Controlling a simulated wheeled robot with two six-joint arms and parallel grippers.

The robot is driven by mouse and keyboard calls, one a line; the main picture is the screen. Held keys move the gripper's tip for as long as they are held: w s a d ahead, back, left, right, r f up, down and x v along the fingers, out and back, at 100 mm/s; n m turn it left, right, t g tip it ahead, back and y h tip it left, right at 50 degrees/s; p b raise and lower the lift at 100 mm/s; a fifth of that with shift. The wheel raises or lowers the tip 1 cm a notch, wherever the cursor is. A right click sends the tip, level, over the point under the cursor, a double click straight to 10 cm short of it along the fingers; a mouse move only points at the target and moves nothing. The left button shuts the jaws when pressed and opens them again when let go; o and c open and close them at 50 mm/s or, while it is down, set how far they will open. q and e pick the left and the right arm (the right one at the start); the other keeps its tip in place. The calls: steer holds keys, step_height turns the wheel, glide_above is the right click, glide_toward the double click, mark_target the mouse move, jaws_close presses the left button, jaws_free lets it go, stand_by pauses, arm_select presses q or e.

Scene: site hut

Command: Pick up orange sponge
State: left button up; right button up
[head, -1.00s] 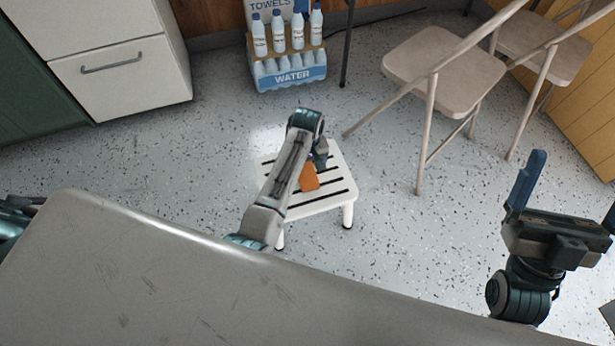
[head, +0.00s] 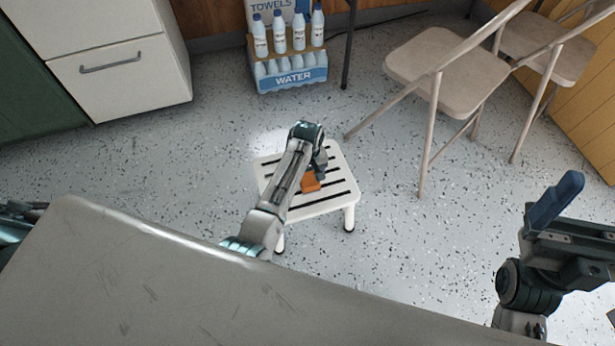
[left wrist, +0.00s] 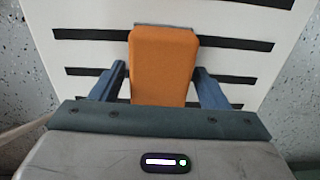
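The orange sponge (head: 311,182) lies on a white slatted step stool (head: 325,203) on the floor. My left gripper (head: 318,172) is over the stool at the sponge and partly covers it in the head view. In the left wrist view the sponge (left wrist: 163,68) stands out between the two blue fingers of my left gripper (left wrist: 160,88). The fingers are open, with a gap on each side of the sponge. My right gripper (head: 556,200) is at the right, away from the stool; one blue finger shows, and its opening cannot be made out.
A grey worktop (head: 150,280) fills the near left. A pack of water bottles (head: 290,75) stands at the back. Folding chairs (head: 440,70) stand to the right of the stool. The speckled floor around the stool is clear.

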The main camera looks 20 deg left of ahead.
arm_select(q)
steer(key=c, duration=0.8)
